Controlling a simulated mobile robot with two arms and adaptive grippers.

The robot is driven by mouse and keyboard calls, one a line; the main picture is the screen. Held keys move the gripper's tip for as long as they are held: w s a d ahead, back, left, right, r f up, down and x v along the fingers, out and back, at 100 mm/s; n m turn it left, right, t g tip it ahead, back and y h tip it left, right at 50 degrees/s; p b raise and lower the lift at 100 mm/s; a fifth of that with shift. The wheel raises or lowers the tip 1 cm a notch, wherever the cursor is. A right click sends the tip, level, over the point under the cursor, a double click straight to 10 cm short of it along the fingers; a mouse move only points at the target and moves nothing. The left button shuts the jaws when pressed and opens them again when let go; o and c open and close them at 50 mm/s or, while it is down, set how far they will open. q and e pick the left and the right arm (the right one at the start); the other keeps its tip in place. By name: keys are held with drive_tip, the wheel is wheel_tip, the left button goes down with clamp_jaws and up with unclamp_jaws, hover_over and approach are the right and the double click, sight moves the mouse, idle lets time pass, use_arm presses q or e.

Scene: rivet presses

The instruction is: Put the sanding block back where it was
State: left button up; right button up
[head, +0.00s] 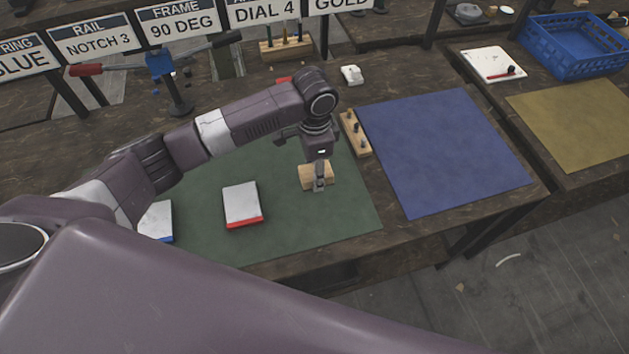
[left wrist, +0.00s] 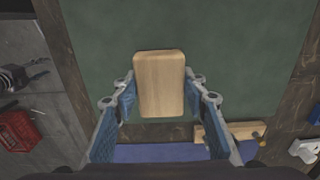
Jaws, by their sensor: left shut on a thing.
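The sanding block (head: 314,177) is a plain, pale wooden block over the right part of the green mat (head: 300,230) in the head view. My left gripper (head: 319,182) points down over it and is shut on it. In the left wrist view the sanding block (left wrist: 159,85) sits between the two blue-padded fingers of my left gripper (left wrist: 161,98), with green mat beyond it. I cannot tell whether the block touches the mat or is held just above it. My right gripper is not in view.
A red-edged pale box (head: 242,203) and a blue-edged one (head: 157,221) lie on the green mat. A wooden peg strip (head: 355,133) stands beside the empty blue mat (head: 445,150). A press with a red handle (head: 86,70) stands behind. A blue crate (head: 572,48) is far right.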

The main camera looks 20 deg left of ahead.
use_arm(q)
drive_tip(key=shift+f+p, duration=0.3)
drive_tip(key=shift+f, duration=2.6)
drive_tip(key=o, duration=1)
drive_tip(key=shift+f, duration=0.15)
wheel_tip(320, 180, up, 12)
drive_tip(key=shift+r+b, duration=0.2)
drive_tip(key=shift+b, duration=0.6)
